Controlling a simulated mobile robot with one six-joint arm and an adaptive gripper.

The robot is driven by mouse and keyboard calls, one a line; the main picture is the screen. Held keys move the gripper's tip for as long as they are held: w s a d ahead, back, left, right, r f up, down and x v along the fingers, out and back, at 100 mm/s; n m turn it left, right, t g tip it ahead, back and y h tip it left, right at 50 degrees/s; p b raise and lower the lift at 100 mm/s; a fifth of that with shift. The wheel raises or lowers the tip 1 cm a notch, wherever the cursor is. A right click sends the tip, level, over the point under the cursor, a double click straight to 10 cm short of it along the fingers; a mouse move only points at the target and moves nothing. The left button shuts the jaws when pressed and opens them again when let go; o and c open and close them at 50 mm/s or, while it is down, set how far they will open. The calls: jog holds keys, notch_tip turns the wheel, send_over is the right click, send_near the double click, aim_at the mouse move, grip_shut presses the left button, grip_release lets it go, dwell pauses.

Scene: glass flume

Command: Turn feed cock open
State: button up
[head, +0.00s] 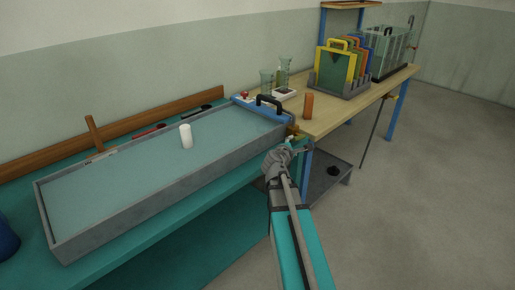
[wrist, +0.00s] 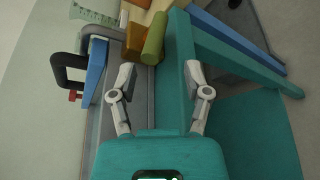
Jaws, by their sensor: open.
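The feed cock shows at the end of the grey trough as a brass-orange body (wrist: 133,42) with a green bar-like handle (wrist: 153,38) in the wrist view. In the head view its small brass body (head: 293,130) sits by the trough's near right corner, partly hidden by my gripper. My gripper (head: 285,150) is just below and in front of it. In the wrist view my gripper (wrist: 159,76) is open and empty, with the green handle beyond the fingertips, between their lines and nearer the left finger. I see no contact.
The long grey trough (head: 150,212) lies on a teal bench, with a white cylinder (head: 186,136) in it. A blue piece with a black handle (head: 268,101) spans its right end. A wooden table (head: 345,112) with beakers and an orange block (head: 308,106) adjoins. Floor at right is clear.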

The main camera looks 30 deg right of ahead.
jog(key=s+a+r+m+g+y+p, duration=0.2)
jog(key=a+r+m+p, duration=0.1)
jog(key=a+p, duration=0.3)
jog(key=s+a+r+m+g+y+p, duration=0.1)
jog(key=s+a+r+m+y+p, duration=0.1)
jog(key=a+p, duration=0.4)
jog(key=s+a+r+m+g+y+p, duration=0.2)
jog(key=s+a+r+m+p, duration=0.2)
jog(key=a+p, duration=0.3)
jog(key=shift+m+g+p, duration=0.3)
jog(key=shift+m+p, duration=0.15)
jog(key=shift+m, duration=0.05)
dwell(0.5)
